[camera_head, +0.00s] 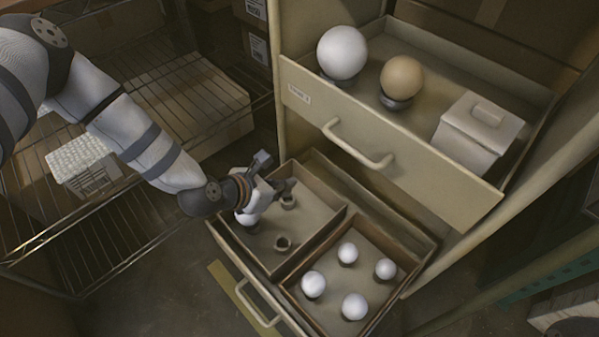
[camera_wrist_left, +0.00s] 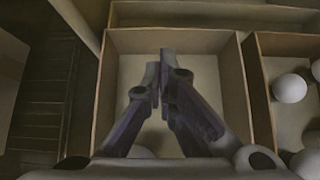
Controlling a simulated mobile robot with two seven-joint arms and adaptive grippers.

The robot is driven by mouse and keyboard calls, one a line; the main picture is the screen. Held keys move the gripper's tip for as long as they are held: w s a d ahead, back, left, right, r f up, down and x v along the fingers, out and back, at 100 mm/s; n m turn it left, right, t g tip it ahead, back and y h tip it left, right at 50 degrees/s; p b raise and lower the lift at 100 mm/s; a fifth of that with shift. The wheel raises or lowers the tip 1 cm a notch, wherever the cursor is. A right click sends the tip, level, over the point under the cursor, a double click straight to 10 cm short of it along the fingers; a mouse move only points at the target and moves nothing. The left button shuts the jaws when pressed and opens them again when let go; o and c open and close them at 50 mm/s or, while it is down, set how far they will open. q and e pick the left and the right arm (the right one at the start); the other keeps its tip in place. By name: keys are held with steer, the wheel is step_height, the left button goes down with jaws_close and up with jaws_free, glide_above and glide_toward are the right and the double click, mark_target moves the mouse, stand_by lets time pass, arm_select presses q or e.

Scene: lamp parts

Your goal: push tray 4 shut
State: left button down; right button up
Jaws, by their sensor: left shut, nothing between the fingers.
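Two drawer trays stand open in a beige cabinet. The upper tray (camera_head: 405,160) has a handle and a small label (camera_head: 299,93) too small to read. The lower tray (camera_head: 232,250) also stands open, with a handle (camera_head: 258,303) at its front. I cannot tell by label which is tray 4. My left gripper (camera_head: 288,186) is shut and empty, over the left compartment of the lower tray. In the left wrist view its fingers (camera_wrist_left: 160,72) point into that box-shaped compartment (camera_wrist_left: 205,60). My right gripper is not in view.
The upper tray holds a white globe (camera_head: 342,52), a tan globe (camera_head: 402,77) and a lidded box (camera_head: 477,133). A wire rack (camera_head: 180,95) stands left.

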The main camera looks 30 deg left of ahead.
arm_select(q)
steer(key=b, duration=0.3)
glide_toward(314, 185)
steer(key=x, duration=0.4)
steer(key=shift+w+f, duration=0.2)
steer(key=shift+f, duration=0.1)
steer(key=shift+w, duration=0.15)
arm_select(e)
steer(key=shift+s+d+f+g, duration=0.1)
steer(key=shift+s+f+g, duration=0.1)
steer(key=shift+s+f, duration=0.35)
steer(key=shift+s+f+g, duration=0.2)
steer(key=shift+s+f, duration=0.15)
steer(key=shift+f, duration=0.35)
